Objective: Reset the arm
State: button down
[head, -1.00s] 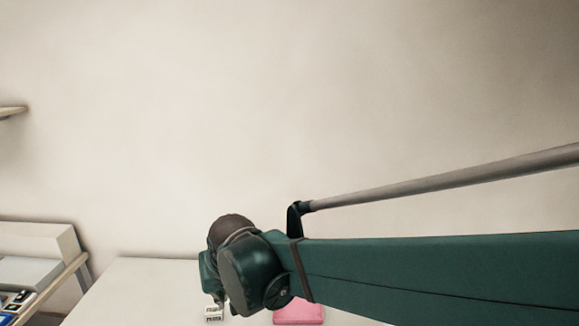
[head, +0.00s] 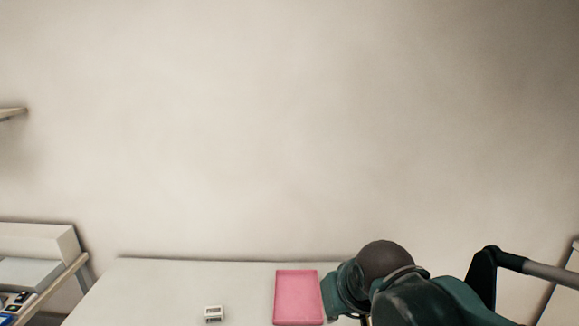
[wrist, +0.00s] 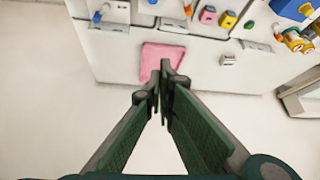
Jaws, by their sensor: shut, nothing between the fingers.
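My gripper (wrist: 162,78) shows in the wrist view with its two green fingers together at the tips and nothing between them. It is above the white table, and its tips overlap the lower edge of a pink flat tray-like thing (wrist: 158,58) in the picture; they look apart from it. In the head view my green arm is at the lower right, just right of the pink thing (head: 298,297). The fingers are hidden or cut off there.
Several colourful items, including a yellow one (wrist: 228,19), stand along the table's far side. A shelf unit (head: 35,272) is at the left.

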jog(key=s+d+f+m+h, duration=0.1)
jog(key=s+d+f, duration=0.1)
jog(key=s+d, duration=0.6)
jog(key=d, duration=0.4)
jog(key=shift+s+f+m+t, duration=0.25)
jog(key=shift+m+t, duration=0.15)
